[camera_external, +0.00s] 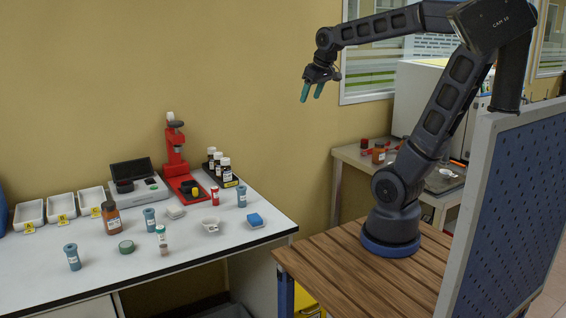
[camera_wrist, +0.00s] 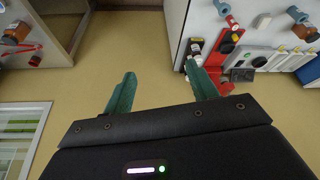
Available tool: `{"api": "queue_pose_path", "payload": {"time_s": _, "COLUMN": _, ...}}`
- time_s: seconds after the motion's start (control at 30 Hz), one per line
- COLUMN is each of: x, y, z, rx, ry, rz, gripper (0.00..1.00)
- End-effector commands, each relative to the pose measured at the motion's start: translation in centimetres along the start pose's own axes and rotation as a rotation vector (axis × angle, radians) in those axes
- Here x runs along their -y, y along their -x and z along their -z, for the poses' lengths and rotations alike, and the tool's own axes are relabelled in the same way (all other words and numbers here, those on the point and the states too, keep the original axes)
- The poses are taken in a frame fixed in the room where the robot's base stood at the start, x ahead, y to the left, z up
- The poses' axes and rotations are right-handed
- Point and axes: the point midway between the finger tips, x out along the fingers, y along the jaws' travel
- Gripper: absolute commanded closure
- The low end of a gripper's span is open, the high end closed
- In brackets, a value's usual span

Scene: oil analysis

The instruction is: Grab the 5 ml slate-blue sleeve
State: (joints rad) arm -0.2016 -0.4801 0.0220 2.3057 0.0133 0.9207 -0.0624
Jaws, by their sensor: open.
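Several slate-blue sleeves stand on the white bench: one at the front left (camera_external: 72,257), one near the middle (camera_external: 150,219) and one at the back right (camera_external: 242,197). Their volume labels are too small to read, so I cannot tell which is the 5 ml one. One slate-blue piece also shows at the upper right of the wrist view (camera_wrist: 297,14). My gripper (camera_external: 312,95) is open and empty, high in the air to the right of the bench and well apart from the sleeves. Its two green fingers (camera_wrist: 163,74) show spread in the wrist view.
A red instrument (camera_external: 177,160) and white trays (camera_external: 61,207) line the back. A blue pegboard (camera_external: 520,205) stands at right.

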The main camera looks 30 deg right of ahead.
Motion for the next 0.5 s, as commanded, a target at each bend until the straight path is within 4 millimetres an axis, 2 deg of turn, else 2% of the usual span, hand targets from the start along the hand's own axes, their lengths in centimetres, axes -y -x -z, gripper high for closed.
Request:
{"api": "queue_pose_path", "payload": {"time_s": 0.03, "x": 1.1, "y": -0.4, "z": 1.8, "rx": 0.003, "ry": 0.035, "rz": 0.013, "gripper": 0.42}}
{"api": "queue_pose_path", "payload": {"time_s": 0.2, "x": 4.9, "y": -1.5, "z": 7.1, "rx": 0.002, "ry": 0.138, "rz": 0.050, "gripper": 0.42}}
{"api": "queue_pose_path", "payload": {"time_s": 0.37, "x": 9.3, "y": -3.0, "z": 11.6, "rx": 0.002, "ry": 0.235, "rz": 0.086, "gripper": 0.42}}
{"api": "queue_pose_path", "payload": {"time_s": 0.5, "x": 13.8, "y": -4.6, "z": 15.1, "rx": 0.000, "ry": 0.320, "rz": 0.119, "gripper": 0.42}}
